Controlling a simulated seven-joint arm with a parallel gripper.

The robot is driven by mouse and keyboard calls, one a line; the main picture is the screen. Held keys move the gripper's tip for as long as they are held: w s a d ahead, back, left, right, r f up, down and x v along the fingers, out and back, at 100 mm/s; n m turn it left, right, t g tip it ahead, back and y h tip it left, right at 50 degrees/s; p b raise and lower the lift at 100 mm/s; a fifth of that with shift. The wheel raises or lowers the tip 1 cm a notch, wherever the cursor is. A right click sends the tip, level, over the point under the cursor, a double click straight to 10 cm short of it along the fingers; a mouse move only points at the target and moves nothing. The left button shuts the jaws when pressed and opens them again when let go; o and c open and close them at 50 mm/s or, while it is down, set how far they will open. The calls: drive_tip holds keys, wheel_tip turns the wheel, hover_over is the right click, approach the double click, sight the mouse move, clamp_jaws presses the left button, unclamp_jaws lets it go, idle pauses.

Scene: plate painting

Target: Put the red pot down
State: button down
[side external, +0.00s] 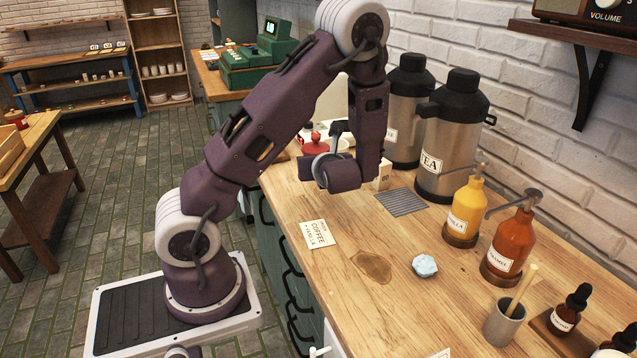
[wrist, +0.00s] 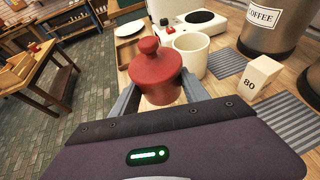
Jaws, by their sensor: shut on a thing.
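The red pot (wrist: 157,78) has a round lid knob on top. In the wrist view it sits between the two grey fingers of my gripper (wrist: 158,95), which is shut on it. In the side external view the red pot (side external: 313,146) shows only in part behind my gripper (side external: 325,160), at the far end of the wooden counter (side external: 330,270). The pot looks upright. Its underside is hidden, so I cannot tell whether it touches the counter.
A white mug (wrist: 190,52) stands just beyond the pot, with a white appliance (wrist: 190,27) behind it. A white block marked 80 (wrist: 256,76) and grey striped mats are to the right. Metal urns (side external: 450,135) stand along the wall.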

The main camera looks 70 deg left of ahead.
drive_tip(key=w+d+r+n+g, duration=0.1)
drive_tip(key=w+d+r, duration=0.3)
drive_tip(key=w+r, duration=0.15)
wheel_tip(320, 180, up, 3)
drive_tip(key=n+g, duration=0.2)
hover_over(366, 228)
wheel_tip(366, 228, down, 17)
drive_tip(key=shift+f, duration=0.1)
drive_tip(key=shift+f, duration=0.15)
drive_tip(key=c, duration=0.6)
unclamp_jaws()
drive_tip(key=shift+o, duration=0.2)
